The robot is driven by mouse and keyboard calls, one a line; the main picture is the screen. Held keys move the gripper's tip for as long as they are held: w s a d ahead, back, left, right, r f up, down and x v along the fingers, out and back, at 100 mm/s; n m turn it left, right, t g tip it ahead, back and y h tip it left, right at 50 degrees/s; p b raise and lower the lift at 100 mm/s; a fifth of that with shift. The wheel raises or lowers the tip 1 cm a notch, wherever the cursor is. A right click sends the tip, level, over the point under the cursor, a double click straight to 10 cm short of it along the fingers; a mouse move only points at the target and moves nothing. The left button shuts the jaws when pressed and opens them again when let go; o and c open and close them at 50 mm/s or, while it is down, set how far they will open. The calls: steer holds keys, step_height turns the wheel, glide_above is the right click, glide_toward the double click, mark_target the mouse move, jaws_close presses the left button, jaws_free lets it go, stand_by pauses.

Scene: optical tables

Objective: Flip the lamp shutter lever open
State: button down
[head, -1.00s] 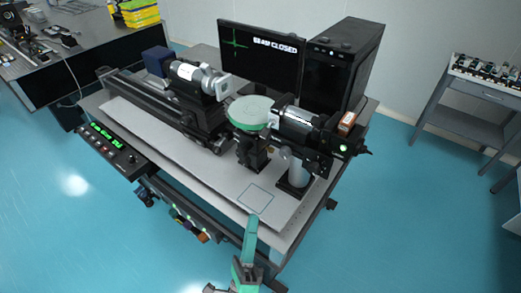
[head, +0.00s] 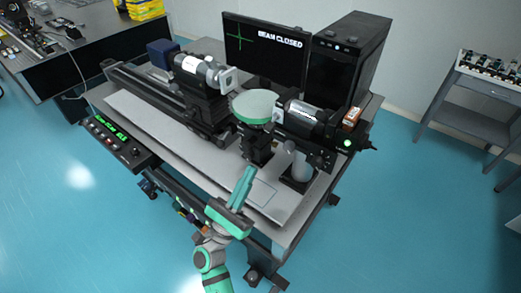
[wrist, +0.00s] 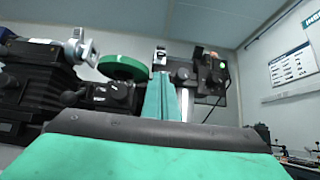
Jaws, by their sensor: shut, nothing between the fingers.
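The black lamp housing (head: 308,119) is at the right of the optical table, with a green light at its right end. It also shows in the wrist view (wrist: 210,72), beyond my fingertips. I cannot clearly make out the shutter lever; a small pale part (head: 290,147) sits on the lamp's near side, above the post. My gripper (head: 247,178) is shut and empty, over the near part of the white table top, left of and in front of the lamp post. In the wrist view, its green fingers (wrist: 160,97) are together and overlap the lamp's left side.
A black computer tower (head: 343,62) stands behind the lamp. A rail with a silver-and-black device (head: 200,73) is at left. The table's near right corner is clear.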

mark_target(270, 127)
steer(key=x, duration=1)
